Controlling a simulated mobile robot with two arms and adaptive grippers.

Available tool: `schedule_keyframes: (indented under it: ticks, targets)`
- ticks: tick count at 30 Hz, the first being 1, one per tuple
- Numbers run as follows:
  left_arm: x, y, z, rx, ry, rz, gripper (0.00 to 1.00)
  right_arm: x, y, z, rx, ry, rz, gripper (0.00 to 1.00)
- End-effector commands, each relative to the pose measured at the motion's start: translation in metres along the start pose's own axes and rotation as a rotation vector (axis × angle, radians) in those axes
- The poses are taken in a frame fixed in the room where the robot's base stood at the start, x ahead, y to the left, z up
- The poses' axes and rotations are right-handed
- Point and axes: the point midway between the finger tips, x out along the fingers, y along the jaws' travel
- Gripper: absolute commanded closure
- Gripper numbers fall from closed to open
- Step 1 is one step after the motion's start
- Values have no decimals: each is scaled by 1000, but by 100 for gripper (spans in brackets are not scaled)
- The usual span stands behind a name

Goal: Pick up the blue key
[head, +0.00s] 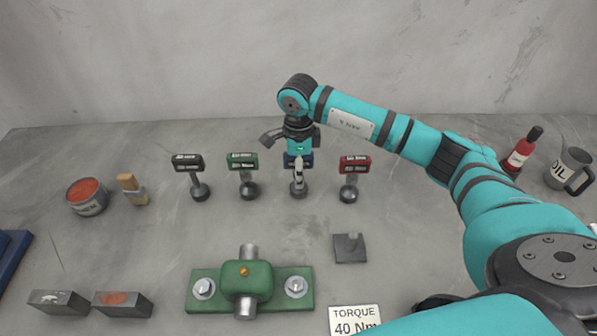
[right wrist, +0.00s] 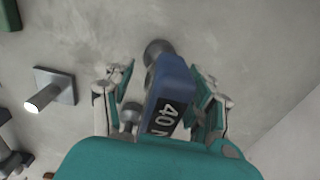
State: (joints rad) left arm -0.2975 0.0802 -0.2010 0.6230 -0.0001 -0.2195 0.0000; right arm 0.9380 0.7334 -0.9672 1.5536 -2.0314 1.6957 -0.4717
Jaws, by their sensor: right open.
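The blue key (head: 311,160) stands upright on the table in the row of keys, third from the left, partly hidden behind my right gripper (head: 298,158) in the head view. In the right wrist view the blue key (right wrist: 174,78) has a dark label reading "40 N", the rest cut off. It lies between the two fingers of my right gripper (right wrist: 163,85). The fingers are open, one on each side, with a gap visible to the left of the key. My left gripper is not in view.
A black key (head: 187,163) and a green key (head: 243,163) stand left of the blue one, a red key (head: 355,165) right. In front are a green fixture (head: 247,282), a dark post block (head: 349,249) and a torque sign (head: 355,319). The table between is clear.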

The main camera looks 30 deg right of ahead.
Motion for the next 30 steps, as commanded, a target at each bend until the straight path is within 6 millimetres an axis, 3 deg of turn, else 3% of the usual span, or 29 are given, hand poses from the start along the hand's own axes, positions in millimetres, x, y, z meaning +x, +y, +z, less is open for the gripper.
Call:
schedule_keyframes:
  ticks: [8,21,30]
  targets:
    - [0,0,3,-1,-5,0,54,4,0,0,0,0,-1,46]
    - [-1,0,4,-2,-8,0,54,4,0,0,0,0,-1,100]
    - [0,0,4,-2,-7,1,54,1,-1,0,1,-2,-4,100]
